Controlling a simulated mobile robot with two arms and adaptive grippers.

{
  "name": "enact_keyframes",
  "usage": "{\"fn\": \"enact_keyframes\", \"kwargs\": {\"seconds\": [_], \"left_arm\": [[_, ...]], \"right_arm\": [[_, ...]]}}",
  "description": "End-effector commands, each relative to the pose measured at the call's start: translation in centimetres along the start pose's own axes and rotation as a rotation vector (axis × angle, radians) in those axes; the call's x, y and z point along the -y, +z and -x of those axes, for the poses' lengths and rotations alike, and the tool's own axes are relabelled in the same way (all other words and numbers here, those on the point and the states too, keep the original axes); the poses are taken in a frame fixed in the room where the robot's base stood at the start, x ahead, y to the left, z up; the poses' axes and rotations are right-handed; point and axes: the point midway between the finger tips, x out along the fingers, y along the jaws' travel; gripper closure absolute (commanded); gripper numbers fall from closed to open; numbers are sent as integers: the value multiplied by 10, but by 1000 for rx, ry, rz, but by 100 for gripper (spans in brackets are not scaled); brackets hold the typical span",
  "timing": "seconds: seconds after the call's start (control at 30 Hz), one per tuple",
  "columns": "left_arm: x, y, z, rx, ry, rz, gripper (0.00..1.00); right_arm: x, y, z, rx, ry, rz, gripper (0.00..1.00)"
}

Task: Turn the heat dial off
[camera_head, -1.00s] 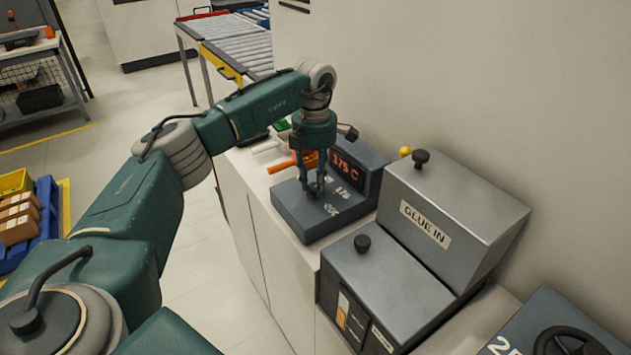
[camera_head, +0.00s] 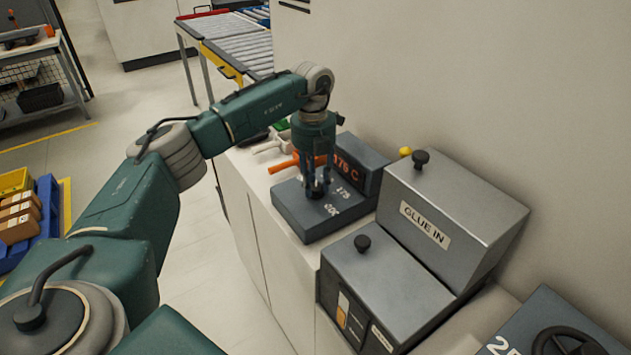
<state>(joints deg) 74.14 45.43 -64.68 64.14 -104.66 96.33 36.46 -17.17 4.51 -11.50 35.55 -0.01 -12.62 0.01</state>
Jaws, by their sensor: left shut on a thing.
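The heat control box (camera_head: 301,221) is a dark grey unit on the white counter, with printed numbers on top. Its raised display (camera_head: 346,168) shows a red reading, partly hidden by my gripper, ending in "C". My left gripper (camera_head: 317,192) points down over the box top and is shut on the dark heat dial (camera_head: 316,192). The fingers hide most of the dial, so its pointer cannot be made out. My right gripper is not in view.
A grey "GLUE IN" machine (camera_head: 477,213) with black knobs stands close to the right. An orange-handled tool (camera_head: 285,166) lies behind the box. A black handwheel (camera_head: 568,341) is at the bottom right. A roller conveyor (camera_head: 240,45) stands at the back.

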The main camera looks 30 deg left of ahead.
Motion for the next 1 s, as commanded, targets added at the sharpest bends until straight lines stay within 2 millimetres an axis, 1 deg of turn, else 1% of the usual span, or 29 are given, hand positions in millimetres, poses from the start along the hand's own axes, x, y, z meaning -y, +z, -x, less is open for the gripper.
{"fn": "enact_keyframes", "kwargs": {"seconds": [0.2, 0.5, 0.7, 1.0], "left_arm": [[0, 0, 1, 7, -1, 206, 97], [0, 0, 1, 16, -1, 455, 97], [1, 0, 1, 20, -2, 572, 97], [1, 0, 1, 22, -2, 657, 97]], "right_arm": [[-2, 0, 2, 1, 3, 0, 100], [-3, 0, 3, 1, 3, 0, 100], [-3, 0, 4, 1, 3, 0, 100], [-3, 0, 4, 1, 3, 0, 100]]}}
